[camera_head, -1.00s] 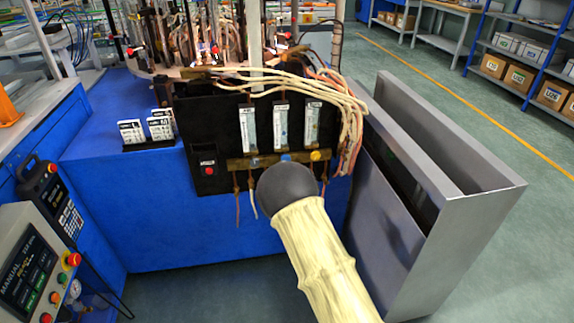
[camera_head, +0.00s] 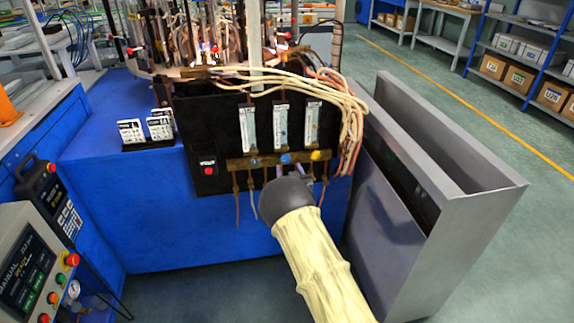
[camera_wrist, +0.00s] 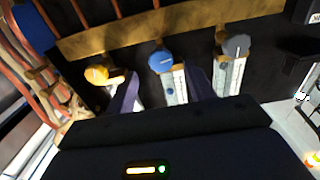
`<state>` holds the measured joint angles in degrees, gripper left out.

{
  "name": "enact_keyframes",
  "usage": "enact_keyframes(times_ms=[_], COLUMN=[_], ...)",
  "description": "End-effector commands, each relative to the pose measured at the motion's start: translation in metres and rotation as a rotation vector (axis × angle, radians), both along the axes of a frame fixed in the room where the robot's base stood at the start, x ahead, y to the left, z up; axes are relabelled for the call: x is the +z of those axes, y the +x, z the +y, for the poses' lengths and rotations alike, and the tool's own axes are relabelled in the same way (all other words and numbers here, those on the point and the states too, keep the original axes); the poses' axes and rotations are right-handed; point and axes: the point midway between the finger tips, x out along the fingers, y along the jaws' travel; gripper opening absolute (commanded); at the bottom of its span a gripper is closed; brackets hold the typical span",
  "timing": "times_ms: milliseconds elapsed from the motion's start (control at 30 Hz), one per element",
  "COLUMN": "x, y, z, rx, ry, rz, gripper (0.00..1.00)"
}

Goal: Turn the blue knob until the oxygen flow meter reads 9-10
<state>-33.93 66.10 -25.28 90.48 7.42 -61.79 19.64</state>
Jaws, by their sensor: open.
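The blue knob (camera_head: 286,158) sits in the middle of a brass bar on the black panel, below the middle flow meter (camera_head: 281,127). The scale reading is too small to tell. In the wrist view, the blue knob (camera_wrist: 161,61) lies just ahead of my gripper (camera_wrist: 164,88), roughly between its two purple fingertips. The fingers are apart and nothing is held between them. The yellow knob (camera_wrist: 97,75) and the grey knob (camera_wrist: 237,46) lie on either side of it. In the head view, my gripper (camera_head: 290,173) is just below the blue knob and partly hidden by my wrist.
Pale hoses (camera_head: 320,88) run over the panel's top and down its right side. A grey metal cabinet (camera_head: 455,225) stands close on the right. A red button (camera_head: 208,171) is on the panel's left. White labelled cards (camera_head: 131,131) stand farther left.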

Motion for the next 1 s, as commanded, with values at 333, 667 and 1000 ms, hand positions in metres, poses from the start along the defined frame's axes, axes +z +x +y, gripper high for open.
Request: enact_keyframes(times_ms=[333,667,1000], x=[0.0,0.0,0.0], y=[0.035,0.039,0.039], z=[0.01,0.012,0.011], rx=[0.001,0.0,0.0], ry=[0.0,0.0,0.0], rz=[-0.001,0.0,0.0], gripper=[0.53,0.53,0.09])
